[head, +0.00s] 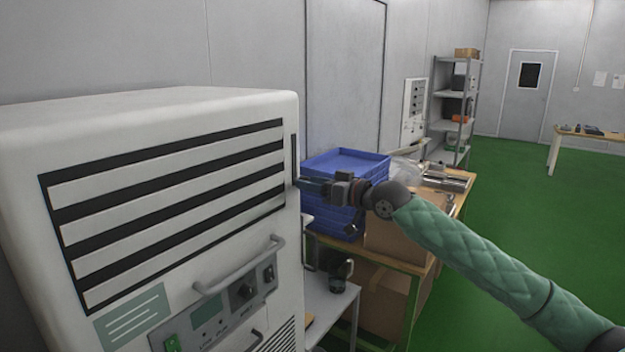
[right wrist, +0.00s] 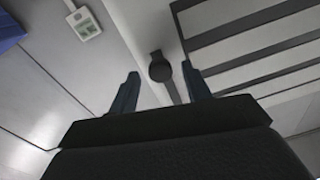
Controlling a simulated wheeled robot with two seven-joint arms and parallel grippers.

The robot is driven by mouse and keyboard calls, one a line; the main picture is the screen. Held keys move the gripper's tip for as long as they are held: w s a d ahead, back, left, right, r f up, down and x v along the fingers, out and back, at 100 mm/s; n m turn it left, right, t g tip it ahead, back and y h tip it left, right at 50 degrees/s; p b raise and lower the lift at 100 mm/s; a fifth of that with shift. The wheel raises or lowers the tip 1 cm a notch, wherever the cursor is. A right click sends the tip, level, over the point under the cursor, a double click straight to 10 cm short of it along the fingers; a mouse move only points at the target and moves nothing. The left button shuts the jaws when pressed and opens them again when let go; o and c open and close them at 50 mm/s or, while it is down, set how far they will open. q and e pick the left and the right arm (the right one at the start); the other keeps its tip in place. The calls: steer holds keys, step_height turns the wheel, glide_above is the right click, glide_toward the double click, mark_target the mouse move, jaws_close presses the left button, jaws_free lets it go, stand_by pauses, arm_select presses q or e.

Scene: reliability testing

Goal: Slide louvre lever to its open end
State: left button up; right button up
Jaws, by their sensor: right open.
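The white cabinet (head: 150,120) stands at left in the head view, with dark louvre gaps and pale slats (head: 170,200) on its front. A dark vertical slot (head: 295,155) runs near its right edge. In the right wrist view the lever's dark round knob (right wrist: 160,70) shows between my fingertips, with a narrow track running from it towards the gripper. Contact with the knob cannot be told. In the head view the knob is hidden.
A control panel (head: 218,318) and a grey handle (head: 240,268) sit below the louvres. Blue crates (head: 345,165) and cardboard boxes stand on a bench behind my right gripper. A small grey table (head: 330,305) is below it. Green floor lies open at right.

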mark_target(293, 144)
arm_select(q)
steer(key=shift+s+a+f, duration=0.1)
steer(key=shift+s+f, duration=0.05)
steer(key=shift+f, duration=0.1)
arm_select(e)
steer(key=shift+w+a, duration=0.1)
steer(key=shift+a, duration=0.15)
steer(key=shift+c, duration=0.5)
